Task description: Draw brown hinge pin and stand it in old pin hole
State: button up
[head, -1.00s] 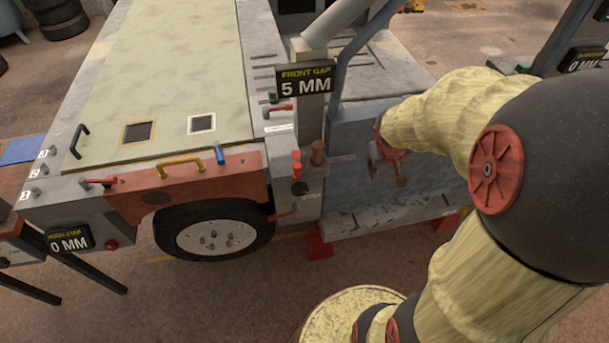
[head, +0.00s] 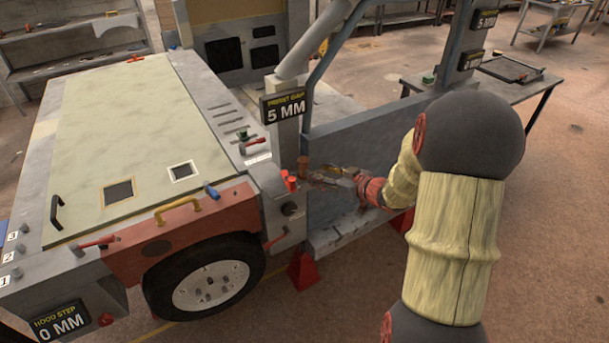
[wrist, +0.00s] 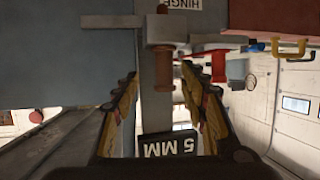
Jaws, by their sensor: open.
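The brown hinge pin (head: 304,164) stands upright at the hinge post beside the blue-grey door. In the wrist view, a brown-red pin (wrist: 163,72) hangs in the upside-down picture, ahead of and between my fingers. My gripper (head: 322,176) is just right of the pin, its jaws pointing at the post. In the wrist view, my gripper (wrist: 168,95) is open with nothing between its fingertips. I cannot make out the old pin hole for certain.
The door (head: 350,130) and its blue frame tube stand close beside my gripper. A sign reading 5 MM (head: 285,105) is above the pin. Open floor is at the right.

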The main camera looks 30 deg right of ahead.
aim_at(304, 168)
jog(key=b+x, duration=0.1)
jog(key=x, duration=0.4)
jog(key=b+x, duration=0.1)
jog(key=x, duration=0.1)
jog(key=shift+w+a+r+b, duration=0.15)
jog(key=shift+w+a+b, duration=0.15)
jog(key=shift+a, duration=0.15)
jog(key=shift+r, duration=0.1)
jog(key=c, duration=0.3)
jog(key=c, duration=0.8)
grip_shut()
